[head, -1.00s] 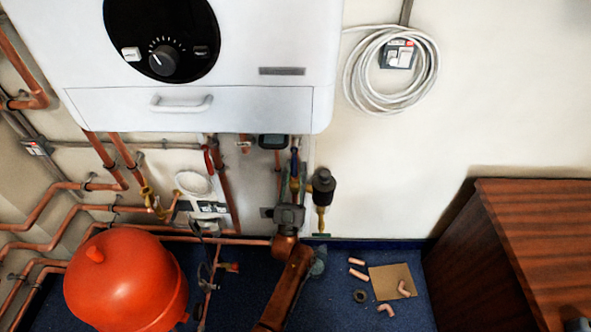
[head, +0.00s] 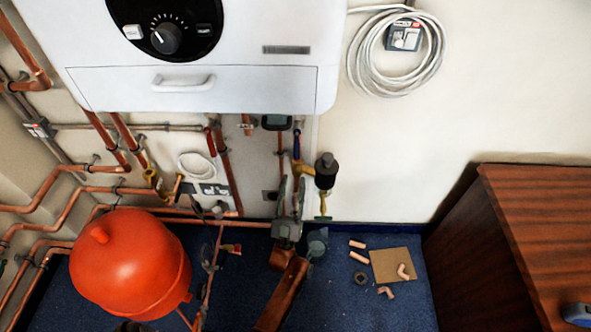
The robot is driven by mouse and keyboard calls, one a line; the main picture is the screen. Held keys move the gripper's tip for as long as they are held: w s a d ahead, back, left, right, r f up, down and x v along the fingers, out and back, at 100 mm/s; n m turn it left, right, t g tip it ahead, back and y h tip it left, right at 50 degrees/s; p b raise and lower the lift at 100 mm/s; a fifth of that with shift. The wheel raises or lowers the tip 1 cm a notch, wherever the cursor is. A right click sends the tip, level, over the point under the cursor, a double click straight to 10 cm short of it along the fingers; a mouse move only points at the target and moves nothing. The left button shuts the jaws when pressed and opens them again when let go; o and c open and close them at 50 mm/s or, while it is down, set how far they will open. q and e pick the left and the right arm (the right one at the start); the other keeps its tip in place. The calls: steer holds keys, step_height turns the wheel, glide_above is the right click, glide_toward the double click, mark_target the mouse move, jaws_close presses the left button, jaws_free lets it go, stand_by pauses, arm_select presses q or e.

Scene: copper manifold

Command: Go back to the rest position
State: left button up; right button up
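My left gripper (head: 291,183) is in the middle of the head view, at the end of the brown arm that comes up from the bottom edge. Its two fingers point up toward the pipework under the white boiler (head: 200,90) and stand apart, with nothing seen between them. The thin pipes and a blue-handled valve (head: 297,145) are behind and above the fingertips; I cannot tell whether they touch. A black-topped brass fitting (head: 325,175) is just right of the fingers. My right gripper is not in view.
A red tank (head: 130,265) stands at the left among copper pipes (head: 75,190). Loose copper pieces (head: 358,257) and a cardboard sheet (head: 380,266) lie on the blue floor to the right. A wooden cabinet (head: 540,220) fills the right side. Floor between arm and cabinet is partly clear.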

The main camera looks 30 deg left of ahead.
arm_select(q)
steer(key=shift+s+d+f, duration=0.2)
steer(key=shift+s+f, duration=0.25)
steer(key=shift+f, duration=0.05)
steer(key=shift+f, duration=0.1)
